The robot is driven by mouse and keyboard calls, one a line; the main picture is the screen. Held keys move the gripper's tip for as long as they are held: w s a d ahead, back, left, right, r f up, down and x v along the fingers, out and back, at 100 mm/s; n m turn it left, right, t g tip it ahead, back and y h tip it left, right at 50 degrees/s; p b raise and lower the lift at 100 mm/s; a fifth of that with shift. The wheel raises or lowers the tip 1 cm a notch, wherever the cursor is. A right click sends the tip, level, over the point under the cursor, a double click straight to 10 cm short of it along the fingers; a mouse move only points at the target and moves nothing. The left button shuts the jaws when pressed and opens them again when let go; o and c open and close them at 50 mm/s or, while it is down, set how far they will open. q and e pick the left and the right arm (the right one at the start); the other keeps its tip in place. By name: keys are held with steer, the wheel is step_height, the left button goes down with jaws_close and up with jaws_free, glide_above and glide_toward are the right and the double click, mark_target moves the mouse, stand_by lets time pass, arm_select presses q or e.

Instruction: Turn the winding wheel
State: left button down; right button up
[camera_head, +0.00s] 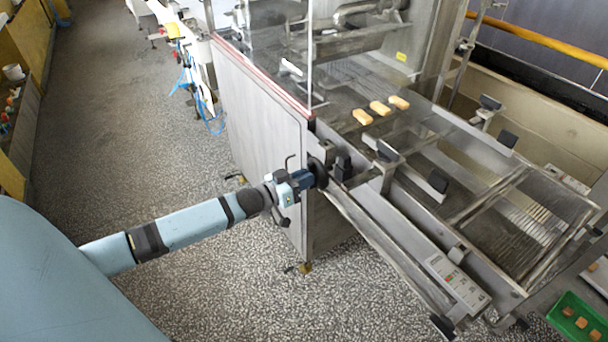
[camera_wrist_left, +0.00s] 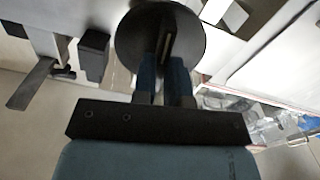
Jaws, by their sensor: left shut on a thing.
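The winding wheel (camera_wrist_left: 188,28) is a dark round disc on the side of the metal machine. In the left wrist view it fills the top middle, with my left gripper (camera_wrist_left: 165,75) right up against it. The blue fingers are close together and shut on a part of the wheel; the exact contact is partly hidden. In the head view the wheel (camera_head: 318,173) shows as a small black disc at the machine's near side, with my left gripper (camera_head: 306,179) at it. My right gripper is in neither view.
The enrober's mesh belt (camera_head: 360,95) carries several orange-brown pieces. A control panel (camera_head: 457,282) sits on the machine's front rail. A green crate (camera_head: 560,318) with pieces in it is at lower right. The speckled floor (camera_head: 140,130) left of the machine is mostly clear.

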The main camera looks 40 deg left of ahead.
arm_select(q)
steer(key=shift+s+d+f+m+p, duration=0.1)
steer(key=shift+m+p, duration=0.45)
steer(key=shift+m, duration=3.1)
steer(key=shift+d+m+p, duration=0.1)
steer(key=shift+m+p, duration=0.4)
steer(key=shift+m, duration=3.15)
steer(key=c, duration=1.2)
jaws_free()
steer(key=shift+o, duration=0.2)
steer(key=shift+s+a, duration=0.1)
steer(key=v, duration=1.3)
steer(key=shift+s+b, duration=0.25)
steer(key=shift+b, duration=0.05)
